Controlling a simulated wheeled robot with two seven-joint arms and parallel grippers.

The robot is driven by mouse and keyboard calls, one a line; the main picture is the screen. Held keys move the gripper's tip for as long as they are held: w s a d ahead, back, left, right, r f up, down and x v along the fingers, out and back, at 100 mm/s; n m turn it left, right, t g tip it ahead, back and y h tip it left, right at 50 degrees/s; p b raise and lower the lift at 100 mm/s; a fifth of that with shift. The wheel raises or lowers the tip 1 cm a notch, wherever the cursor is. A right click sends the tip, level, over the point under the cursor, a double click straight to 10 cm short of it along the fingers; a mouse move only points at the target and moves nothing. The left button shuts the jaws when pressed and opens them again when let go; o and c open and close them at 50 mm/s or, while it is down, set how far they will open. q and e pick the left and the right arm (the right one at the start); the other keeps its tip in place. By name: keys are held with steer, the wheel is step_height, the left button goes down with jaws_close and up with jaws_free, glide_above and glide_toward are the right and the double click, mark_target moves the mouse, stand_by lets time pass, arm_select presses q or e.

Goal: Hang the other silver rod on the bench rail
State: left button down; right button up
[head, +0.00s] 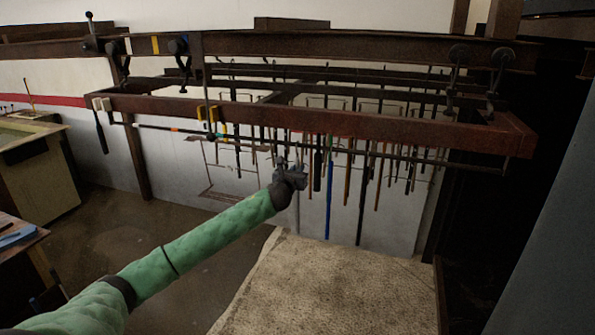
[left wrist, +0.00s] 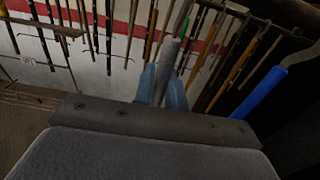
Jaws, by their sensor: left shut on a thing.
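My left gripper (head: 291,175) is at the middle of the head view, in front of the row of hanging rods and close to the thin dark rail (head: 440,163). In the left wrist view its blue fingers (left wrist: 162,88) are shut on a pale silver-grey rod (left wrist: 168,50), which runs up from between them. A pale length below the gripper in the head view (head: 297,212) appears to be the same rod. I cannot tell whether its upper end touches the rail. Another silver rod cannot be picked out clearly among the hanging ones. My right gripper is not in view.
A blue rod (head: 328,195) hangs just right of the gripper and also shows in the left wrist view (left wrist: 260,94). Several dark and brown rods hang close together around it. A heavy brown beam frame (head: 350,118) runs above. A pale speckled surface (head: 330,285) lies below.

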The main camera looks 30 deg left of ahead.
mark_target(297, 163)
arm_select(q)
steer(key=shift+r, duration=0.1)
stand_by(0.3)
steer(key=shift+s+r, duration=0.15)
steer(key=shift+r, duration=0.45)
steer(key=shift+s+r, duration=0.15)
steer(key=shift+r, duration=0.15)
steer(key=shift+s+d+r, duration=0.15)
steer(key=shift+s+r, duration=0.25)
steer(key=shift+w+f, duration=0.1)
